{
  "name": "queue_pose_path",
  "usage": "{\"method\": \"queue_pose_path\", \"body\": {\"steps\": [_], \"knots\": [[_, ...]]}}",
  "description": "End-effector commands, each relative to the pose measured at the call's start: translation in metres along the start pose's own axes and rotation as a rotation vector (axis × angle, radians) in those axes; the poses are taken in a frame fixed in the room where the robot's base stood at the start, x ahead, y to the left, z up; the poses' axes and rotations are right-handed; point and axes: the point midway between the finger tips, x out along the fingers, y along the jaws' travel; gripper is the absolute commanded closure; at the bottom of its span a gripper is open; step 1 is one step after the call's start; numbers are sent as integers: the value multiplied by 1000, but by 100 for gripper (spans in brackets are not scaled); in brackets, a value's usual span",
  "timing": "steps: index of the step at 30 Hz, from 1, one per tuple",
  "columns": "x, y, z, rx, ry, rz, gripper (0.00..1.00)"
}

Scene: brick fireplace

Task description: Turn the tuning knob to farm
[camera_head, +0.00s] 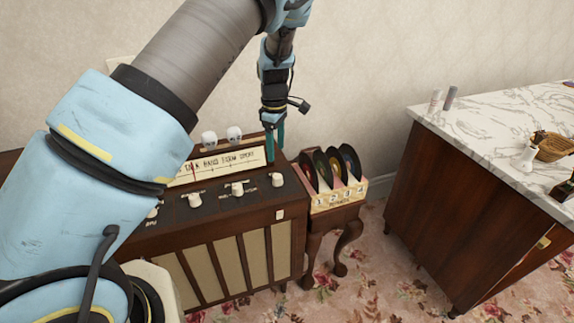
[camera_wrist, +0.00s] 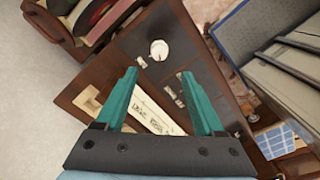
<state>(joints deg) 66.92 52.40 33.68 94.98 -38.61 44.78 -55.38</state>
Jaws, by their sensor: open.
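A wooden radio console (camera_head: 215,235) stands against the wall with a row of white knobs on its dark top panel. The rightmost knob (camera_head: 278,180) is large in the wrist view (camera_wrist: 159,50), just past my fingertips. Other knobs include one in the middle (camera_head: 237,188) and one further left (camera_head: 194,200). Their labels are too small for me to tell which is tuning. The cream dial strip (camera_head: 228,162) carries words, FARM seemingly among them, and a red needle stands toward its left. My gripper (camera_head: 275,150) is open and empty above the console's right end; its teal fingers show in the wrist view (camera_wrist: 158,73).
A small stand (camera_head: 335,212) with a numbered record rack (camera_head: 338,192) stands right of the console. A marble-topped cabinet (camera_head: 490,125) is further right, with floral carpet between. Two pale, rounded objects (camera_head: 221,137) stand behind the dial. My arm hides the console's left part.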

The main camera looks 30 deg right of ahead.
Motion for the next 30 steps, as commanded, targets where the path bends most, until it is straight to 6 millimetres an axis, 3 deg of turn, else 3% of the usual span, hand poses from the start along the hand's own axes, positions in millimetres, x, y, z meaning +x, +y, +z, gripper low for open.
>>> {"method": "queue_pose_path", "body": {"steps": [5,19,30], "knots": [[17,0,2,-4,0,-4,30],[95,0,1,-3,1,-2,30],[108,0,1,-1,0,0,30]]}}
